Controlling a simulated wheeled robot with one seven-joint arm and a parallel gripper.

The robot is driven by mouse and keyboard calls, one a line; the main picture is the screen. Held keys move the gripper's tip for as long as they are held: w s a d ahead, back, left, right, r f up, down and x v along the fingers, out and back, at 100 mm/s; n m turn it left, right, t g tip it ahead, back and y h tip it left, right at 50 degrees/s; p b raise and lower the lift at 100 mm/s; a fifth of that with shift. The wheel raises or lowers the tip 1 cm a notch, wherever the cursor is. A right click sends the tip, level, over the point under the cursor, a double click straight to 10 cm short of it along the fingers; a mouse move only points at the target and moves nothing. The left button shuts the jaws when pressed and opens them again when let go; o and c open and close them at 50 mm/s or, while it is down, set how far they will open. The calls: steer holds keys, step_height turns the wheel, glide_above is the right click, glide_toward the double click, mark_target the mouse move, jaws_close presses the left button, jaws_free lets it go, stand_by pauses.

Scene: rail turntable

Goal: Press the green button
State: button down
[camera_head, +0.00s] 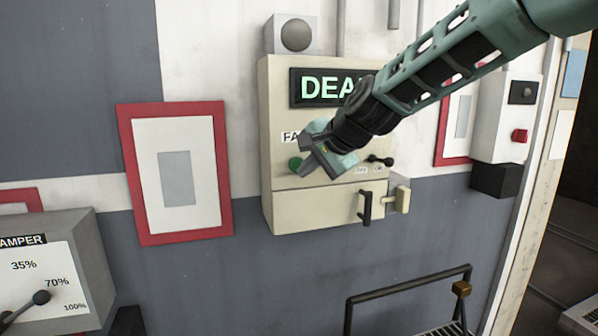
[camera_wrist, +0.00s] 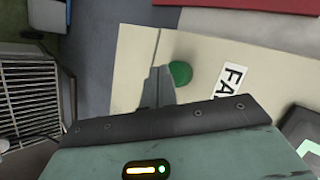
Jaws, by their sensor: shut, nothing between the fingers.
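The green button (camera_head: 295,163) is a round knob on the front of a cream control box (camera_head: 285,212) on the wall. It sits below and left of a label starting "FA". In the wrist view the green button (camera_wrist: 180,73) shows beside the fingertips, with the label close to it. My gripper (camera_head: 305,172) is shut and empty, in front of the box. Its fingers (camera_wrist: 157,88) look very near the button, but I cannot tell whether they touch it. My gripper and arm hide part of the label and of the lit display (camera_head: 318,88) reading "DEA".
A small black lever (camera_head: 380,160) and a black handle (camera_head: 366,207) are on the box's right side. A red-framed panel (camera_head: 222,190) hangs to the left. A damper box (camera_head: 60,235) stands lower left. A black rail (camera_head: 410,283) is below right.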

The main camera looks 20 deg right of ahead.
steer(key=shift+s, duration=0.1)
steer(key=shift+s+b, duration=1.55)
steer(key=shift+s, duration=0.85)
steer(key=s+a+f+n+g+b, duration=0.2)
steer(key=s+a+f+n, duration=0.2)
steer(key=s+f, duration=0.3)
steer(key=s+a+f+n+g+b, duration=0.2)
steer(key=s+a+f+n+g, duration=0.15)
steer(key=s+a+f, duration=0.35)
steer(key=s+d+f+n+g+h+b, duration=0.3)
steer(key=s+d+f+n+b, duration=0.1)
steer(key=s+f+n, duration=0.7)
steer(key=s+f, duration=0.3)
steer(key=s, duration=0.3)
steer(key=shift+s, duration=0.25)
